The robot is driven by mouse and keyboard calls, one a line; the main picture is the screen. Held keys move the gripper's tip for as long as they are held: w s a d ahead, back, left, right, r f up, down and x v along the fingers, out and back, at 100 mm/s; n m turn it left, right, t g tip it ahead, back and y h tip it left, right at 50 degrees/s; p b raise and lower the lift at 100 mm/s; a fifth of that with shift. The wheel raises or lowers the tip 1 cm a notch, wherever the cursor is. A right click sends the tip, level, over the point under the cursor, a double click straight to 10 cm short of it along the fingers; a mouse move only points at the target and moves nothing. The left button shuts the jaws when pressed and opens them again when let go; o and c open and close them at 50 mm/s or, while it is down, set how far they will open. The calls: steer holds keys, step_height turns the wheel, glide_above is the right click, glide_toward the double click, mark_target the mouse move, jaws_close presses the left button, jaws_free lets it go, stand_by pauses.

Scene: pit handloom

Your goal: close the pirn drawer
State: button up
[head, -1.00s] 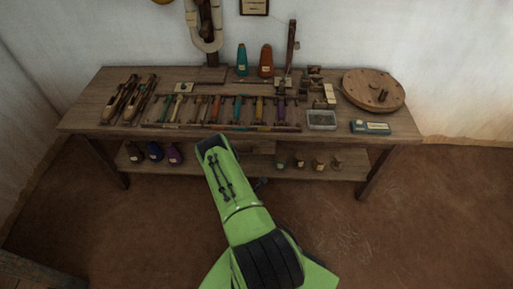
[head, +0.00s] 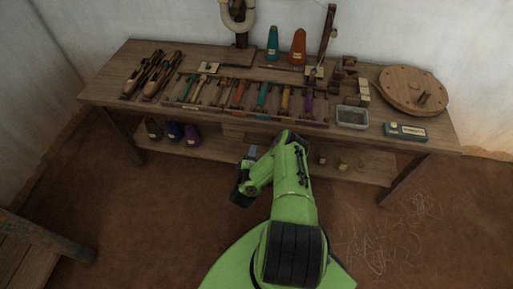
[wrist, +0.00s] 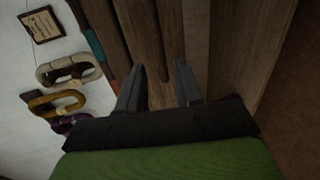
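A wooden drawer front (head: 240,133) seems to show under the front edge of the workbench, near its middle. My arm hides its right part, and I cannot tell how far out it is. My gripper (head: 250,152) is in front of and slightly below the bench edge in the head view. In the wrist view my gripper (wrist: 160,68) has its two grey fingers apart, with nothing visible held between them. Wooden boards fill the view beyond the fingertips. I cannot tell whether the fingers touch the wood.
The workbench (head: 110,92) carries a rack of coloured pirns (head: 240,95), shuttles (head: 155,75), a metal tin (head: 352,117) and a round wooden disc (head: 412,88). Dark bottles (head: 175,131) stand on the lower shelf. A wooden bench corner (head: 40,240) is at lower left. The floor ahead is open.

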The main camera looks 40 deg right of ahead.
mark_target(256, 143)
steer(key=b+x, duration=0.2)
steer(key=x, duration=0.5)
steer(key=shift+d+b, duration=0.1)
steer(key=shift+b, duration=0.2)
steer(key=shift+c, duration=0.3)
jaws_close()
